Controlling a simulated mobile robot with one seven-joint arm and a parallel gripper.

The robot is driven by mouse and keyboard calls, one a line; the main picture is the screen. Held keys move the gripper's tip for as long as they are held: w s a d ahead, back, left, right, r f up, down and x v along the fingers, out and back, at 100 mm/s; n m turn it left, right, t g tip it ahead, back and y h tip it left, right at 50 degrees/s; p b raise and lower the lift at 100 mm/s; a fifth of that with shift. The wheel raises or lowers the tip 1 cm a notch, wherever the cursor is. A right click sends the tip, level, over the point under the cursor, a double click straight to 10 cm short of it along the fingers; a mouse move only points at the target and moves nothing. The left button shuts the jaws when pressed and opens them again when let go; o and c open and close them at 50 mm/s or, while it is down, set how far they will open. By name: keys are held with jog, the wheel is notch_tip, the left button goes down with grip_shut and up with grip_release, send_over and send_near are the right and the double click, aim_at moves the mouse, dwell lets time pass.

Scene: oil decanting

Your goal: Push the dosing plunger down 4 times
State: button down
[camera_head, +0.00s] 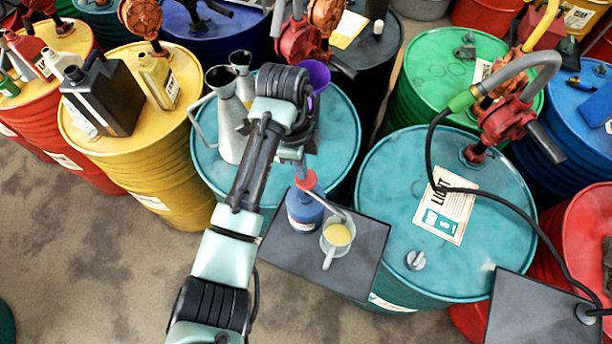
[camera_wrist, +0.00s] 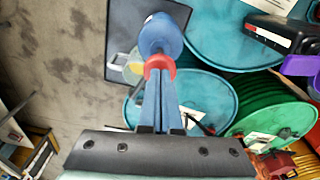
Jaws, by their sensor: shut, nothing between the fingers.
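The dosing plunger has a round red head (camera_head: 306,180) on top of a blue bottle (camera_head: 304,213). The bottle stands upright on a dark square plate, its spout reaching over a clear measuring cup (camera_head: 337,236) with yellow liquid in it. My gripper (camera_head: 302,172) is shut and empty, pointing down right above the red head. In the wrist view my gripper's fingertips (camera_wrist: 159,80) meet the edge of the red head (camera_wrist: 158,65), with the blue bottle (camera_wrist: 161,33) beyond. I cannot tell whether the tips touch the head or press it.
The dark plate (camera_head: 283,251) lies before a teal drum (camera_head: 339,130) bearing metal cans (camera_head: 230,125) and a purple funnel (camera_head: 318,76) close to my arm. Another teal drum (camera_head: 385,220) with a red hand pump (camera_head: 503,120) and black hose stands at right. A yellow drum is at left.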

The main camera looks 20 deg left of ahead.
jog(key=shift+f, duration=0.15)
notch_tip(320, 180, down, 3)
jog(key=shift+f+b, duration=0.1)
jog(key=shift+b, duration=1)
jog(key=shift+r, duration=0.25)
jog(key=shift+s+a+r+p, duration=0.15)
jog(key=shift+a+r+p, duration=0.15)
jog(key=shift+a, duration=0.5)
jog(key=shift+s+a+r+p, duration=0.15)
jog(key=shift+a+p, duration=0.1)
jog(key=shift+a, duration=0.5)
jog(key=shift+r, duration=0.15)
notch_tip(320, 180, up, 13)
jog(key=a+p, duration=0.1)
jog(key=p, duration=0.1)
jog(key=shift+a, duration=0.15)
jog(key=shift+s+f, duration=0.1)
jog(key=shift+f, duration=0.1)
